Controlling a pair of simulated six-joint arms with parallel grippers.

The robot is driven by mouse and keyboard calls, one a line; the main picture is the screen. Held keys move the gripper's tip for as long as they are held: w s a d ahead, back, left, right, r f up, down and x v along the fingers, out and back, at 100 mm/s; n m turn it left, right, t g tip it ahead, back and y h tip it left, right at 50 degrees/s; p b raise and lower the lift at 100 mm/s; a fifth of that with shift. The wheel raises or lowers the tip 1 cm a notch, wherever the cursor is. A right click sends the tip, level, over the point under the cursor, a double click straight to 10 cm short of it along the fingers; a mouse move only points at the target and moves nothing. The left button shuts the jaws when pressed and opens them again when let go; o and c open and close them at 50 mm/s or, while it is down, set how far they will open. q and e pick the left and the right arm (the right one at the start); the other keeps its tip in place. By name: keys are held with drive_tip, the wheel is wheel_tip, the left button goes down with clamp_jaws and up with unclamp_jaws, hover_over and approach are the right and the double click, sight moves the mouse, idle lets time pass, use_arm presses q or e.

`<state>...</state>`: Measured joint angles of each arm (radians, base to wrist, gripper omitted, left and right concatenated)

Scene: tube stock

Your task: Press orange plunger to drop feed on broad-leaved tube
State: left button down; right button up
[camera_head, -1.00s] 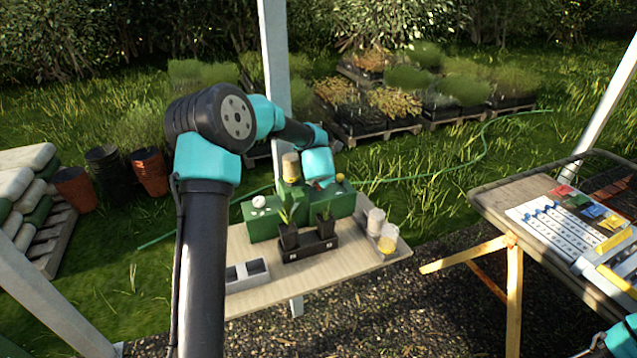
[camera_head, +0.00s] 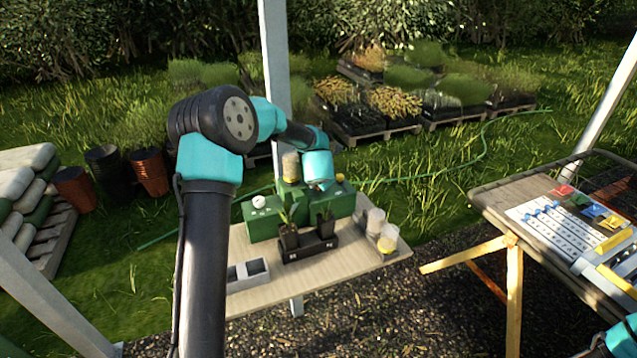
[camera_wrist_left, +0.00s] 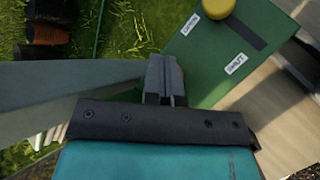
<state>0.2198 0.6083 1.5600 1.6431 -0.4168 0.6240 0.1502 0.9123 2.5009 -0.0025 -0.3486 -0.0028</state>
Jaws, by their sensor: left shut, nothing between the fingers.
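A green dispenser box (camera_head: 342,206) stands at the back of the near wooden table, with a yellow-orange plunger knob (camera_head: 340,178) on top. In the left wrist view, the yellow-orange knob (camera_wrist_left: 218,8) sits near the box's labelled edge. My left gripper (camera_wrist_left: 165,68) is shut and empty; its fingers show beside the green box, apart from the knob. In the head view my left wrist hides its fingertips. A leafy plant in a black pot (camera_head: 289,238) and another plant pot (camera_head: 325,229) stand in a black rack (camera_head: 310,250). My right gripper is not visible.
A second green box (camera_head: 263,226) has a white knob (camera_head: 258,201). A canister (camera_head: 291,166) stands between the boxes. Cups (camera_head: 387,241) are at the right, and a grey tray (camera_head: 247,274) is at the left front. The table's front right is bare.

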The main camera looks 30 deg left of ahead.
use_arm(q)
drive_tip(key=shift+r, duration=0.1)
idle(0.3)
drive_tip(key=shift+r, duration=1.1)
wheel_tip(320, 180, up, 5)
idle(0.4)
idle(0.6)
